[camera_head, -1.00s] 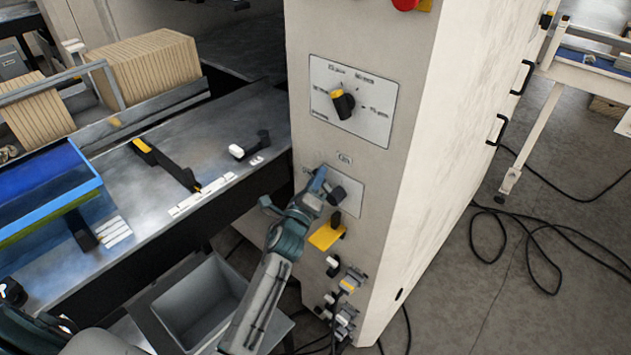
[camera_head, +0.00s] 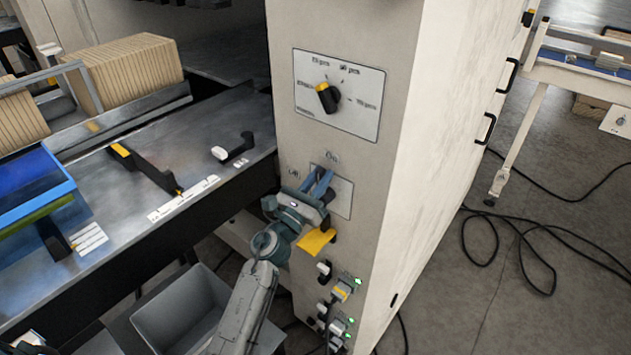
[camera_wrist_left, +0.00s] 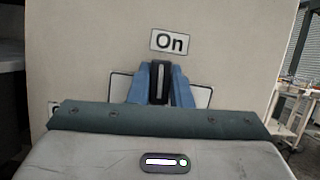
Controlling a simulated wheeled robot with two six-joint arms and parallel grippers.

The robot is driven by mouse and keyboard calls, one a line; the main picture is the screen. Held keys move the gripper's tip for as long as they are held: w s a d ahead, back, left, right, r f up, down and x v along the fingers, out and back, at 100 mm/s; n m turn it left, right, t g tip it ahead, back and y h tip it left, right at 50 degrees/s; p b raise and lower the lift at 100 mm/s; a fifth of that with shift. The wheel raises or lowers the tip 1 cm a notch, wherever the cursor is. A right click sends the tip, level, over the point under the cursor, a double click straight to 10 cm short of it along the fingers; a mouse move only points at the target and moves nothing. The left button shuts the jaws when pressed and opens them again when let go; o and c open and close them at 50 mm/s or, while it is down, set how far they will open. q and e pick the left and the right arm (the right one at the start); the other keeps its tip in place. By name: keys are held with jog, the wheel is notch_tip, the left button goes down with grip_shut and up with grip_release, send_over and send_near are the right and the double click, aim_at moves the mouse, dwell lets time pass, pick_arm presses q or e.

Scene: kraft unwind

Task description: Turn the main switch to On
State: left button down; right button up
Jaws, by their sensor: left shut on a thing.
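The main switch is a black knob (camera_wrist_left: 158,82) with a white line, in front of a pale plate (camera_head: 343,196) on the cabinet side. In the left wrist view the line points up at the "On" label (camera_wrist_left: 170,42). The label also shows in the head view (camera_head: 332,156). My left gripper (camera_head: 318,183) is shut on the knob, with one blue finger on each side (camera_wrist_left: 159,88). In the head view the fingers and wrist mostly hide the knob. The "Off" label (camera_head: 293,174) is to the left of the plate. My right gripper is in neither view.
A yellow piece (camera_head: 316,241) juts out just below the switch. A larger selector dial (camera_head: 328,98) sits above. Plugs with green lights (camera_head: 341,291) are low on the cabinet. A grey bin (camera_head: 181,308) stands lower left. Cables (camera_head: 500,240) lie on the floor at right.

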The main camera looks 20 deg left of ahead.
pick_arm(q)
jog(key=shift+s+d+f+m+h, duration=0.1)
jog(key=shift+d+f+m+h, duration=0.2)
jog(key=shift+m, duration=0.4)
jog(key=c, duration=1.5)
grip_release()
jog(key=shift+c, duration=0.2)
jog(key=shift+o, duration=1.1)
jog(key=shift+r, duration=0.2)
jog(key=shift+s, duration=0.1)
jog(key=b+v, duration=0.5)
jog(key=v, duration=0.5)
jog(key=shift+s+a, duration=0.2)
jog(key=shift+s, duration=0.2)
